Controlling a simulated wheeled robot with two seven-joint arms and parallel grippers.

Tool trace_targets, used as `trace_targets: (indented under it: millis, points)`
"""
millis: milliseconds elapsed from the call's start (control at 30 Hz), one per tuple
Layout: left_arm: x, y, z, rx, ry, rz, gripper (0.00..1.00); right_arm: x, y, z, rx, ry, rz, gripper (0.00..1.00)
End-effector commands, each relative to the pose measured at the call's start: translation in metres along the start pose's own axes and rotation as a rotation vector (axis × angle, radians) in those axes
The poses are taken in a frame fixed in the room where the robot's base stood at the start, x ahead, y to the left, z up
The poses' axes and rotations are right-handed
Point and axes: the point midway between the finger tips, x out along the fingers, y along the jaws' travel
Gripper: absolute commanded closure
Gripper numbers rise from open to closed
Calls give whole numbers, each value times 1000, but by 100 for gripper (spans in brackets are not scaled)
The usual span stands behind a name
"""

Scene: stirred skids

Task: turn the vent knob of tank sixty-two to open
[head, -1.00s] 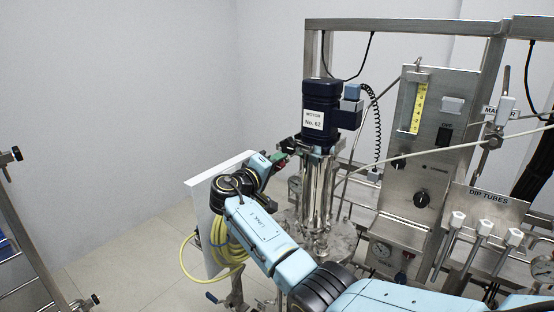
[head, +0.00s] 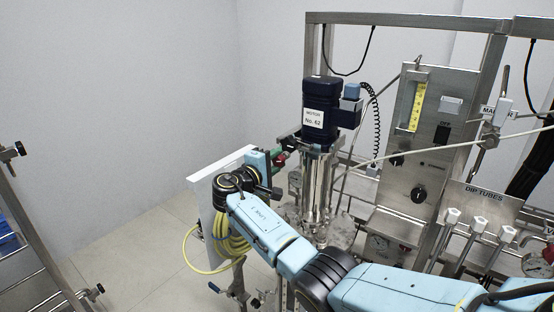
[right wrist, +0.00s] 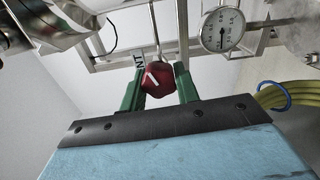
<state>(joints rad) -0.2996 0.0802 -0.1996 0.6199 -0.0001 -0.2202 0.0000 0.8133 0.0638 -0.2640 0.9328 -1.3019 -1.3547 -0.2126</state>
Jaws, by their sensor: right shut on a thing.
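The motor (head: 320,112) labelled No. 62 stands on the tank's steel column in the head view. The red vent knob (right wrist: 156,79) shows in the right wrist view, with a slanted white line on its face and a partly hidden label behind it. My right gripper (right wrist: 159,84) has its green fingers on both sides of the knob and is shut on it. In the head view my right gripper (head: 279,165) is left of the column, with a bit of red between its fingers. My left gripper is out of view.
A pressure gauge (right wrist: 222,30) sits close to the right of the knob in the right wrist view. A control panel (head: 425,150) with black knobs and several dip tubes stand right of the tank. A yellow hose (head: 194,250) hangs below my wrist.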

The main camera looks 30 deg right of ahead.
Motion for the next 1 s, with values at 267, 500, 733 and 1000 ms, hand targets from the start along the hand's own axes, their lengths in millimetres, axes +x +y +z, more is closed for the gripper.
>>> trace_targets:
  millis: [267, 500, 733, 1000]
  points:
    - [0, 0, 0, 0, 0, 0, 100, -1, -3, 0, -3, -1, -4, 92]
    - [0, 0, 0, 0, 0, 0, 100, 0, -2, 0, -1, 0, -2, 47]
    - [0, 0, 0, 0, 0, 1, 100, -1, -1, 0, 0, 0, -1, 47]
    - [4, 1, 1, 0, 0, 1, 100, -38, -2, -1, 1, 4, -2, 47]
